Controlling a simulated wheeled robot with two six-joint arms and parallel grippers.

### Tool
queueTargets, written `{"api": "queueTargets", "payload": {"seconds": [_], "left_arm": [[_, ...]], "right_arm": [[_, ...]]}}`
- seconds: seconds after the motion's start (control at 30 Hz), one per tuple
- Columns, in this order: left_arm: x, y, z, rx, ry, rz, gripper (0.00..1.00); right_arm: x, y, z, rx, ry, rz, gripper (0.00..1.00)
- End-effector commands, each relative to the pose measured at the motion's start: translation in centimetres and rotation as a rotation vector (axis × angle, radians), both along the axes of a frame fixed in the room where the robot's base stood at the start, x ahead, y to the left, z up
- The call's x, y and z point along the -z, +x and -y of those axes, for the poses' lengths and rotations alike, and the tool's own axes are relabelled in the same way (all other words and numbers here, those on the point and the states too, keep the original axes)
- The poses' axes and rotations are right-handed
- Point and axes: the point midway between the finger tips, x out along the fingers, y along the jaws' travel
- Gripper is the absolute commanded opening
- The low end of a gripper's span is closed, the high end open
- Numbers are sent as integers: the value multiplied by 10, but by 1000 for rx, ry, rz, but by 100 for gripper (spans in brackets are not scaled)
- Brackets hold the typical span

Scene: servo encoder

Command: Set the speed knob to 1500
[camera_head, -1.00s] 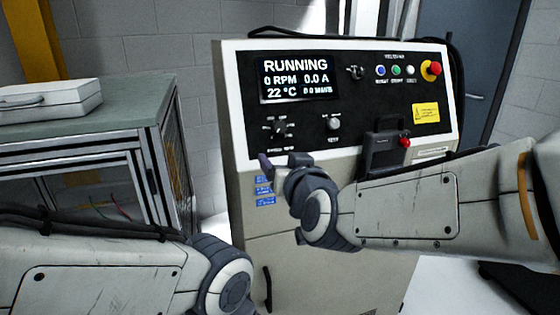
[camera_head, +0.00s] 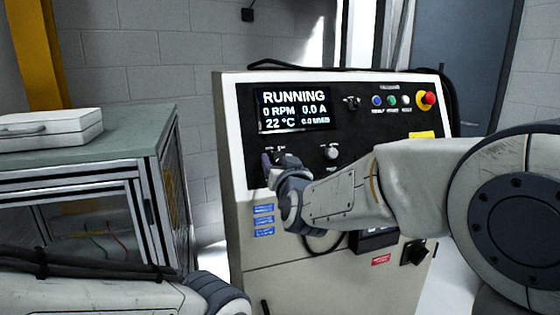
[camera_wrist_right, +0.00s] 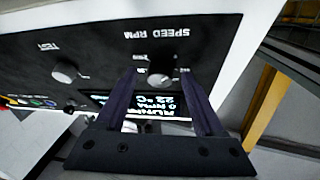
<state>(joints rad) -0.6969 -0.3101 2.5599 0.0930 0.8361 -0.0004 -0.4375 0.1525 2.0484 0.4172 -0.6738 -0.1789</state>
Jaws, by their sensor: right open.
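My right gripper (camera_wrist_right: 155,76) is open, with one finger on each side of the knob in that view. I cannot tell whether the fingers touch it or how far they reach along it. In the head view my right gripper (camera_head: 276,160) is at the panel's lower left and hides the knob and most of its scale. The display (camera_head: 295,110) reads RUNNING, 0 RPM, 0.0 A, 22 °C. My left gripper is out of view.
The test knob (camera_head: 331,153) is right of the speed knob. A selector (camera_head: 351,103), several buttons and a red emergency stop (camera_head: 427,98) line the upper right of the panel. A bench (camera_head: 130,137) with a white case (camera_head: 50,128) stands left of the cabinet (camera_head: 238,240).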

Motion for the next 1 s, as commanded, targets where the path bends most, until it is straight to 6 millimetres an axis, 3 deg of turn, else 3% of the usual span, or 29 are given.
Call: {"api": "queueTargets", "payload": {"seconds": [0.2,0.23,0.4,0.73,1.0], "left_arm": [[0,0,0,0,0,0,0],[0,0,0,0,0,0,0],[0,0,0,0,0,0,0],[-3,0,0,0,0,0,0],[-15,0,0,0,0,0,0]], "right_arm": [[0,0,0,0,0,0,70],[0,0,0,0,0,0,67],[0,0,0,0,0,0,2],[0,0,-1,11,24,-9,0],[-3,0,-4,73,150,-51,0]]}}
